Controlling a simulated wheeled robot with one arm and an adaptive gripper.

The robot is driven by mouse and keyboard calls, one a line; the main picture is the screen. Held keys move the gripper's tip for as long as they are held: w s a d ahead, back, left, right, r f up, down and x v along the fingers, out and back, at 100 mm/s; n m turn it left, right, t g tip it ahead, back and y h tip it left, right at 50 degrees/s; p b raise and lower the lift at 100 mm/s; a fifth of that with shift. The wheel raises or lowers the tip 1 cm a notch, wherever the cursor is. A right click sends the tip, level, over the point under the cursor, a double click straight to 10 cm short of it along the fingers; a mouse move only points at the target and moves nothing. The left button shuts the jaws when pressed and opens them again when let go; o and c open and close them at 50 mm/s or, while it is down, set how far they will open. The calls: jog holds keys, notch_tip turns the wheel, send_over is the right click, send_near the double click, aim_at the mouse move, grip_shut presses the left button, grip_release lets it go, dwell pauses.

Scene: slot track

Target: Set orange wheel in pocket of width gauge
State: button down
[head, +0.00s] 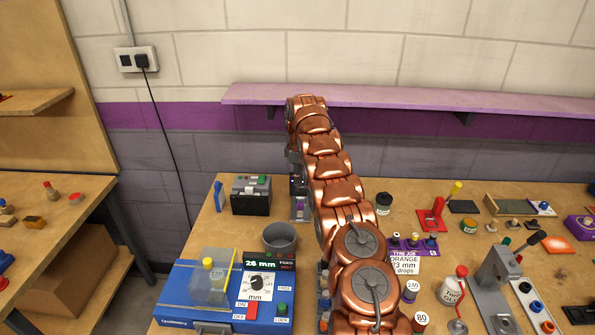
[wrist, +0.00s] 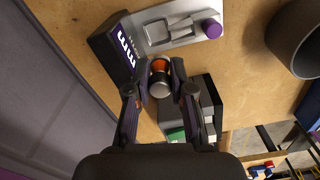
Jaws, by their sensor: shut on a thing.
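My gripper (wrist: 160,82) is shut on the orange wheel (wrist: 159,66), a small silver cylinder with an orange band or face, gripped from both sides. The width gauge (wrist: 150,38) lies just beyond the fingertips in the wrist view. It has a pale grey bed with a recess, a purple knob and a dark display block marked "mm". The wheel appears beside the bed's near edge; I cannot tell its height above the table. In the head view my arm hides the gripper and wheel, and only part of the gauge (head: 299,214) shows.
A black box with a green button (head: 250,195) stands left of the gauge, under my gripper's right side in the wrist view (wrist: 207,103). A grey cup (head: 280,238) stands nearby. A blue machine reading 26 mm (head: 190,285) is at front left. A purple shelf (head: 400,97) runs behind.

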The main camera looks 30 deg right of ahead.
aim_at(302, 193)
jog(key=shift+s+d+f, duration=0.15)
jog(key=shift+d+f, duration=0.2)
jog(key=shift+d, duration=0.05)
jog(key=shift+s+f+b, duration=0.1)
jog(key=shift+f+b, duration=0.35)
jog(key=shift+f, duration=0.05)
jog(key=shift+f+b, duration=1.05)
jog(key=shift+f, duration=1.75)
jog(key=shift+f, duration=0.2)
jog(key=c, duration=0.9)
grip_release()
jog(key=shift+r, duration=0.1)
jog(key=shift+c, duration=0.2)
jog(key=shift+d+r, duration=0.1)
